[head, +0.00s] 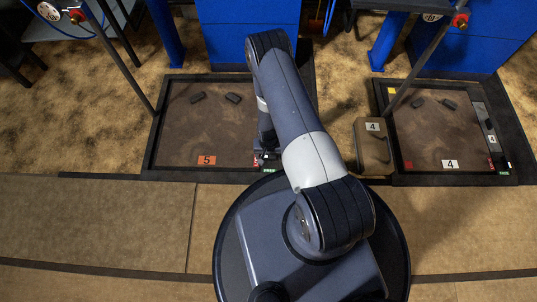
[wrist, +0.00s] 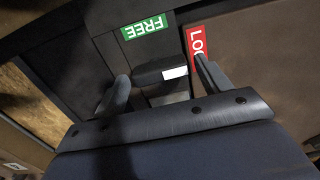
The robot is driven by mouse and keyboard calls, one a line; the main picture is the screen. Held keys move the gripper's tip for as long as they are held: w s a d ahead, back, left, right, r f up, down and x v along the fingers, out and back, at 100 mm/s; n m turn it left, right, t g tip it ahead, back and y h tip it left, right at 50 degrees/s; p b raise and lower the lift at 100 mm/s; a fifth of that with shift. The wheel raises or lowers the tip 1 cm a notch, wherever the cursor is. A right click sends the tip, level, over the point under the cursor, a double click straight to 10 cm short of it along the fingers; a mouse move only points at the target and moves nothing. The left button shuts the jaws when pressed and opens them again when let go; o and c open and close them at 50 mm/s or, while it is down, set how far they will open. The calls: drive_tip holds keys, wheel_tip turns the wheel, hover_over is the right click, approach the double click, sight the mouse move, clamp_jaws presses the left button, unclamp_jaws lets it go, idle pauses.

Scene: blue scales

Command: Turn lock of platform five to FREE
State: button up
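Platform five (head: 185,130) is the brown plate in a dark frame at the left in the head view, with an orange 5 label (head: 206,160). Its lock is at the near right corner, mostly hidden by my arm. In the wrist view the lock lever (wrist: 150,76) is a dark bar with a white mark on its right end. A green FREE label (wrist: 144,28) lies above it and a red LOCK label (wrist: 197,42), partly covered by a finger, lies to its right. The white mark is nearer the red label. My gripper (wrist: 163,82) is open, its fingers on either side of the lever; contact is unclear.
Platform four (head: 435,130) is at the right in the head view, with a box (head: 373,148) labelled 4 at its left edge. Blue columns (head: 265,25) and slanted dark posts stand behind the platforms. The brown floor strip in front (head: 100,220) is clear.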

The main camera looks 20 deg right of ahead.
drive_tip(key=c, duration=0.8)
drive_tip(key=shift+o, duration=0.2)
drive_tip(key=shift+n, duration=0.3)
drive_tip(key=n+b, duration=0.2)
drive_tip(key=n, duration=0.1)
drive_tip(key=shift+s+f, duration=0.1)
drive_tip(key=n+b, duration=0.1)
drive_tip(key=n, duration=0.4)
drive_tip(key=shift+s+n+b, duration=0.1)
drive_tip(key=shift+n+b, duration=0.2)
drive_tip(key=shift+n, duration=0.1)
drive_tip(key=n, duration=0.4)
drive_tip(key=shift+s+d+n, duration=0.1)
drive_tip(key=shift+n, duration=0.2)
drive_tip(key=shift+d+n, duration=0.1)
drive_tip(key=shift+n, duration=1.8)
drive_tip(key=o, duration=1)
